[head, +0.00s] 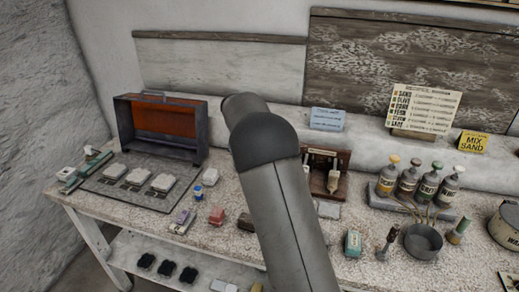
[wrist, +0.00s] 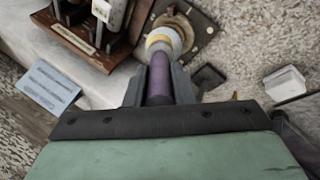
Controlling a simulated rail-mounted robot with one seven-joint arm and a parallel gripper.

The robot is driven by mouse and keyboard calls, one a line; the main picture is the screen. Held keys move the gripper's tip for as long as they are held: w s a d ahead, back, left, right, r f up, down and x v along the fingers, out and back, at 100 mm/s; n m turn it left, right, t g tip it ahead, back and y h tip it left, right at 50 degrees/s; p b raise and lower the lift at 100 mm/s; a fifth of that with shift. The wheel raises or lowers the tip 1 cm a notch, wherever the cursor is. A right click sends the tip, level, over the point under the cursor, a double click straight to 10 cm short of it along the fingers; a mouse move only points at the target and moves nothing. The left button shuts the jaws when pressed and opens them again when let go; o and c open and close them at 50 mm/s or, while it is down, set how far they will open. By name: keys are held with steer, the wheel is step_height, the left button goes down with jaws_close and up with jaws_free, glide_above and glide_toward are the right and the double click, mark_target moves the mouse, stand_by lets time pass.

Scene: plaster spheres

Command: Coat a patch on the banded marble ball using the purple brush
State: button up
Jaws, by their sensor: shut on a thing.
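My gripper (wrist: 158,90) is shut on the purple brush (wrist: 159,72), seen in the wrist view with its purple handle between the fingers. Past the handle is a pale, rounded form with a yellowish band (wrist: 161,40); I cannot tell whether it is the brush's head end or part of the banded marble ball. Behind it is a round, pale brown form on a brown plate (wrist: 207,27), partly covered. Whether the brush touches anything is unclear. In the head view my arm hides the gripper, brush and any ball.
A wooden rack (head: 328,172) stands close by, also at the upper left of the wrist view. A blue card (head: 328,119) is behind it. Bottles (head: 408,183) and a grey bowl (head: 423,241) stand to the right. An orange-backed booth (head: 165,118) is at left.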

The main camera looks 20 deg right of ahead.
steer(key=shift+s+d+r, duration=0.1)
steer(key=shift+d, duration=0.2)
steer(key=shift+w+a+f, duration=0.25)
steer(key=shift+a, duration=0.35)
steer(key=shift+w+a+f, duration=0.2)
steer(key=shift+a, duration=0.35)
steer(key=shift+s+d+r, duration=0.2)
steer(key=shift+s+d, duration=0.05)
steer(key=shift+d, duration=0.4)
steer(key=shift+s+d+r, duration=0.15)
steer(key=shift+s+d, duration=0.05)
steer(key=shift+d, duration=0.4)
steer(key=a, duration=0.2)
steer(key=shift+w+a+f, duration=0.2)
steer(key=shift+w+a, duration=0.1)
steer(key=shift+w, duration=0.1)
